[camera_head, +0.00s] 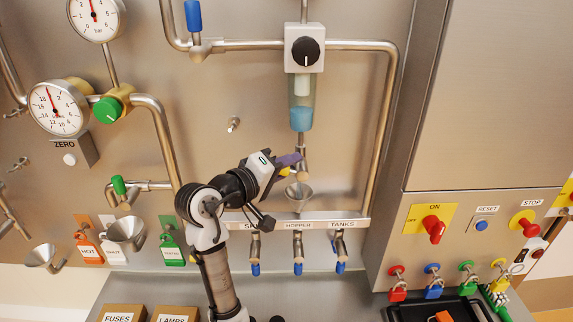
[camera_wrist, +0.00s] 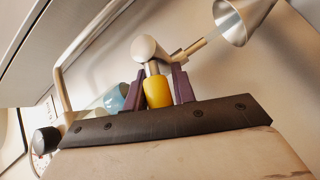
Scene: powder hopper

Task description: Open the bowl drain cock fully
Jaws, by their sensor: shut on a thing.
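The bowl drain cock (camera_head: 301,150) is a small metal fitting under the clear bowl (camera_head: 301,118) with blue contents. My gripper (camera_head: 290,160) reaches in from the left below the bowl. In the wrist view, the purple fingers of my gripper (camera_wrist: 159,84) are shut on the yellow handle, one finger on each side. The fingers and wrist partly hide the cock in the head view.
A metal funnel (camera_head: 299,192) sits just below the cock, close to my gripper. A regulator with a black knob (camera_head: 305,51) stands above the bowl. A pipe (camera_head: 385,130) runs down at the right. Several blue-tipped taps hang below the label rail (camera_head: 350,218).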

